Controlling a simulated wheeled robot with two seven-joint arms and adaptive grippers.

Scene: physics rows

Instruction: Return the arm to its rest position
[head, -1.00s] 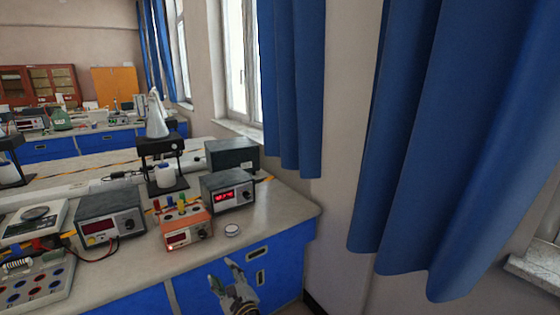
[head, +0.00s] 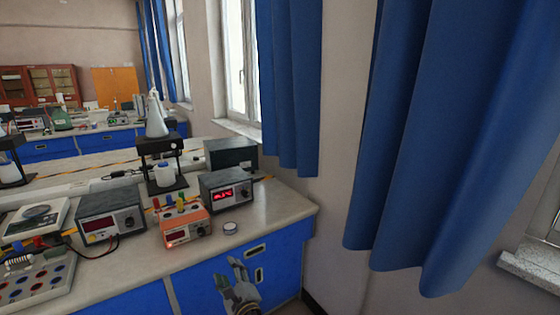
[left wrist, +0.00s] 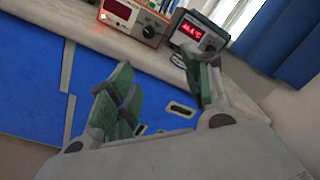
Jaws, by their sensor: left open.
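My left gripper (head: 233,273) is open and empty in the head view, in front of the blue bench cabinet, below the bench top's front edge. In the left wrist view its two green-padded fingers (left wrist: 160,92) stand apart with nothing between them. My right gripper is not in view.
The lab bench (head: 283,212) holds an orange meter (head: 186,230), a dark meter with a red display (head: 226,190), a grey meter (head: 110,215) and a small round white item (head: 230,228) near its front edge. Blue curtains (head: 440,140) hang at the right.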

